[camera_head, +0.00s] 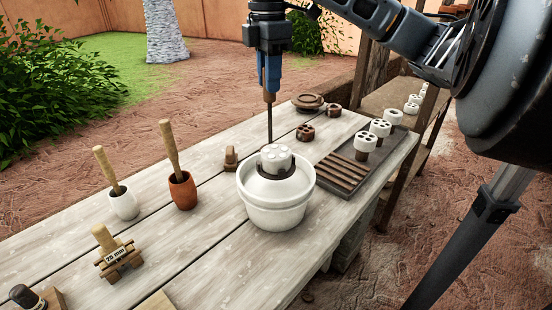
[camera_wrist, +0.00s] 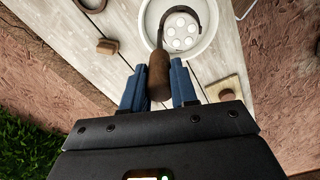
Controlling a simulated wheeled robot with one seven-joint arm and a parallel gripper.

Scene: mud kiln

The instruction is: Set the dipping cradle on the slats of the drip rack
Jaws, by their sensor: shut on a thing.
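My gripper (camera_head: 269,86) is shut on the brown handle of the dipping cradle (camera_head: 270,123), which hangs upright below it on a thin dark rod. In the wrist view the handle (camera_wrist: 159,72) sits between my blue fingers, and the rod curves to a ring. A white holed piece (camera_head: 276,157) sits in the cradle, at the mouth of a white bucket (camera_head: 276,214). Whether the cradle touches the bucket is unclear. The drip rack (camera_head: 345,175), a dark tray with brown slats, stands right of the bucket. Its front slats are bare; white holed pieces (camera_head: 366,144) stand at its back.
Left of the bucket stand an orange cup (camera_head: 183,190) and a white cup (camera_head: 123,203) with wooden handles, and a wooden block tool (camera_head: 118,255). A small brown block (camera_head: 231,158) and brown ring (camera_head: 305,133) lie behind.

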